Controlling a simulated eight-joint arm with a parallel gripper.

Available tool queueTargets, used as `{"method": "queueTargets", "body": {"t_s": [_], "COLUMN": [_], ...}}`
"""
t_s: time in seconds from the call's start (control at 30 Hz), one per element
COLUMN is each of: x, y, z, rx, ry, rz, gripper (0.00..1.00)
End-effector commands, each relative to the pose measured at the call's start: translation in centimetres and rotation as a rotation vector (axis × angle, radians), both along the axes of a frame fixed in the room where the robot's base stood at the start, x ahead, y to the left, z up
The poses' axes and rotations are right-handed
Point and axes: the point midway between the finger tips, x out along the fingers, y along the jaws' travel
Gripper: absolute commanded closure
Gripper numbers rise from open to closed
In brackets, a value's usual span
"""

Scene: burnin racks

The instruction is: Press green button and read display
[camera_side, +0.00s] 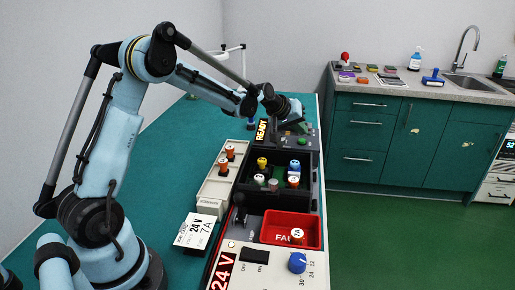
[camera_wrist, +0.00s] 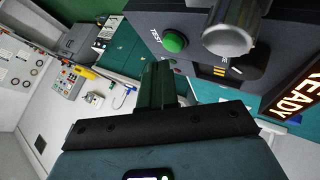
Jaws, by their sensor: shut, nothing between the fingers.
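The green button (camera_wrist: 174,41) shows in the wrist view on a dark grey tester panel (camera_wrist: 205,10), beside the word TEST. It looks raised and round. The display (camera_wrist: 298,96) at the right edge of that view glows READY. It also reads READY in the side view (camera_side: 262,130). My gripper (camera_wrist: 158,66) is shut and empty, with its dark green fingers just below the button in the picture and apart from it. In the side view my gripper (camera_side: 303,126) is over the tester at the table's far end.
A metal cylinder (camera_wrist: 230,38) stands out from the panel right beside the button. In the side view, a black crate (camera_side: 275,198) with several capped parts, a light rack (camera_side: 212,188) with orange parts and a red FAIL tray (camera_side: 271,231) lie nearer. The teal table left is mostly clear.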

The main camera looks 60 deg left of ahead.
Motion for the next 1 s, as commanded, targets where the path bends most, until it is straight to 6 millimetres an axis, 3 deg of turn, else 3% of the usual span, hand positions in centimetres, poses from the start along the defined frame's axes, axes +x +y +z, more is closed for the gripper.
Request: {"method": "queueTargets", "body": {"t_s": [1.0], "x": [0.01], "y": [-0.01], "z": [-0.79], "rx": [0.0], "ry": [0.0], "rz": [0.0], "gripper": [1.0]}}
